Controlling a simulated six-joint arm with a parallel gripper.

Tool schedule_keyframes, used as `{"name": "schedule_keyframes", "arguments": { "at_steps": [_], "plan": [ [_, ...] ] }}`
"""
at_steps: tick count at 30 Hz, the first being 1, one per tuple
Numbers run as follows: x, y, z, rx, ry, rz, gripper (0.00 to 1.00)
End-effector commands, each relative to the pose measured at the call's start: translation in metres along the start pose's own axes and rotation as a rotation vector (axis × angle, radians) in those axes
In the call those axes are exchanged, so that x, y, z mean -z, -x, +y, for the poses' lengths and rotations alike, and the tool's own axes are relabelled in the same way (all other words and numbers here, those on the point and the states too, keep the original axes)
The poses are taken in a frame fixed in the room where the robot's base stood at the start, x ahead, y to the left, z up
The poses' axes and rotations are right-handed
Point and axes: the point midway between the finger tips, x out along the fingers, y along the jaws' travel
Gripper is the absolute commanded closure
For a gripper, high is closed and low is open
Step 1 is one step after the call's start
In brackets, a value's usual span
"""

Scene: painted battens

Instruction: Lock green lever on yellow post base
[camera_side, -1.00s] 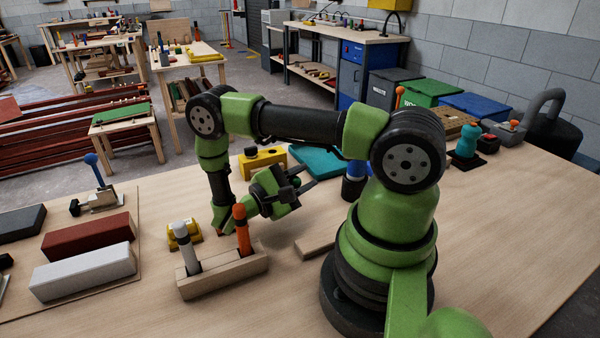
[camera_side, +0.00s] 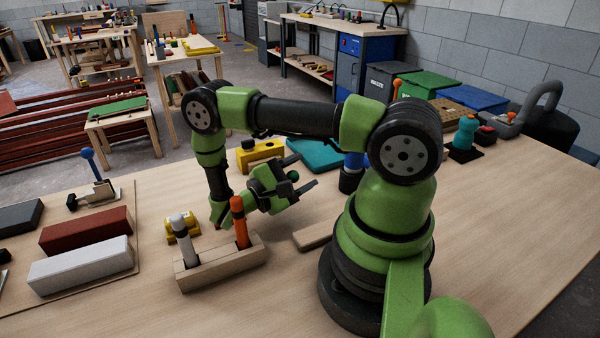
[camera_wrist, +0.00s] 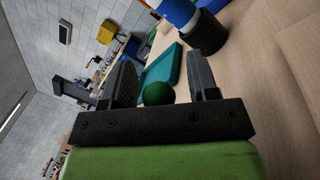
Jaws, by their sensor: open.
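My gripper (camera_side: 301,173) is open, low over the middle of the table, with its fingers pointing right in the side view. A round green knob (camera_side: 292,176), apparently the end of the green lever, shows between the fingers. In the wrist view the green knob (camera_wrist: 157,93) sits between the two spread fingers, close to the palm; I cannot tell if it touches either. The lever's shaft is hidden. A yellow block base (camera_side: 262,151) with a black knob stands behind the gripper. A smaller yellow piece (camera_side: 182,228) lies left of it; which is the post base is unclear.
A teal tray (camera_side: 316,154) and a blue-and-black cylinder (camera_side: 352,174) are close behind the fingers. A blue-knobbed clamp (camera_side: 97,185) and bars lie left. The front right tabletop is clear.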

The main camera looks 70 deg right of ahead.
Motion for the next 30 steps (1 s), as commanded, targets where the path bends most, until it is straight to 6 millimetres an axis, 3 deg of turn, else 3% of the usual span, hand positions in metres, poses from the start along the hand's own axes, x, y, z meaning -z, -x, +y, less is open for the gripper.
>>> {"name": "schedule_keyframes", "arguments": {
  "at_steps": [8, 18, 30],
  "plan": [
    [-0.001, 0.033, 0.001, -0.001, -0.002, 0.005, 0.46],
    [-0.043, 0.024, 0.04, 0.001, 0.0, 0.002, 0.46],
    [-0.052, 0.022, 0.047, 0.0, 0.001, 0.0, 0.46]
  ]
}}
